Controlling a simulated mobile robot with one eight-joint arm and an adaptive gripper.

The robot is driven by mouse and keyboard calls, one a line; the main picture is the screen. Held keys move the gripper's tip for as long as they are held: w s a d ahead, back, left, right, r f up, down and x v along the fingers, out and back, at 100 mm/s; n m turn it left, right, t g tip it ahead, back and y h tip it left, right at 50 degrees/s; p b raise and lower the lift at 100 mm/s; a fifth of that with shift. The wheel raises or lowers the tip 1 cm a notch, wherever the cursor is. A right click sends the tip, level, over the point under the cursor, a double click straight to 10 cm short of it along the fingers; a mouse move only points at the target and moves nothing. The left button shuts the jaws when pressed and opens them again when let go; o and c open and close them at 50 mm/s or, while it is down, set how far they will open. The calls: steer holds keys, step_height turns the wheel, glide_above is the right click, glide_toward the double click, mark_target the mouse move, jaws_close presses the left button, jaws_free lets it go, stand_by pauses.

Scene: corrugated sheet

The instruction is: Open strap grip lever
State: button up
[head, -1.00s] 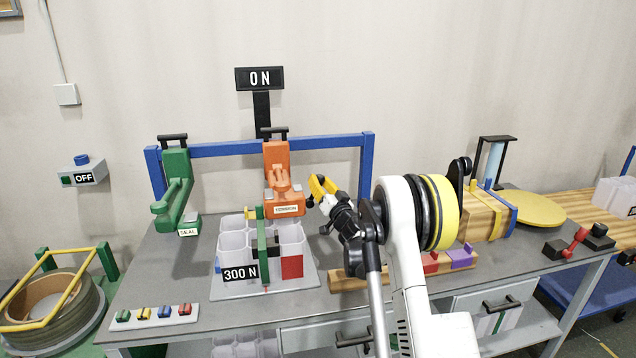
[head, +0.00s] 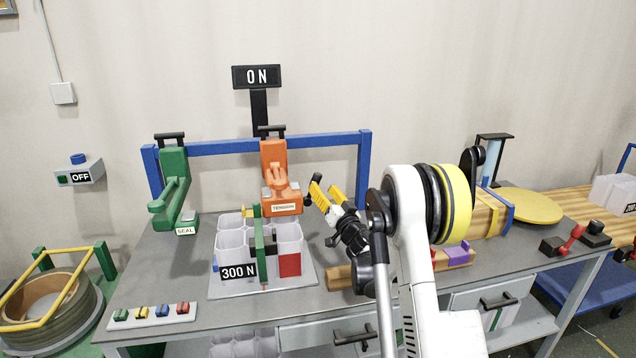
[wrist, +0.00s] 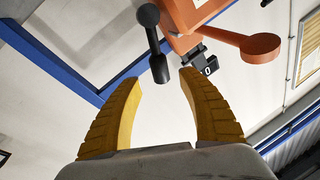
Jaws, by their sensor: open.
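The orange tensioner (head: 276,165) hangs from the blue rail, with a label on its lower front. In the wrist view its orange body (wrist: 190,14) is at the top, with a rounded orange lever arm (wrist: 248,44) reaching right. A black lever with a round knob (wrist: 154,45) hangs beside the body. Which of these is the strap grip lever I cannot tell for sure. My gripper (head: 326,191) is just right of the tensioner. Its yellow fingers are open and empty (wrist: 160,85), and the black lever's lower end shows just beyond the gap between the fingertips.
The green sealer (head: 172,190) hangs on the rail (head: 225,148) at left. Below the tensioner stand clear bins (head: 232,243) with a 300 N sign (head: 238,272). A wooden block (head: 340,278) lies below my gripper.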

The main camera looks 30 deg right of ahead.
steer(key=v, duration=0.6)
steer(key=shift+s, duration=0.15)
steer(key=s+a+r+m+g+h, duration=0.2)
steer(key=s+a+r+g+h, duration=0.35)
steer(key=s+r, duration=0.4)
steer(key=s+a+f+n+g+y, duration=0.3)
steer(key=s+a+f+g, duration=0.1)
steer(key=s+a, duration=0.6)
steer(key=s+a+f+n+g+y, duration=0.3)
steer(key=s+a+f, duration=0.3)
steer(key=s, duration=1.1)
steer(key=a+n+y, duration=0.1)
steer(key=a, duration=0.3)
steer(key=shift+s+a+g, duration=0.15)
steer(key=shift+a+g, duration=0.05)
steer(key=shift+g, duration=0.15)
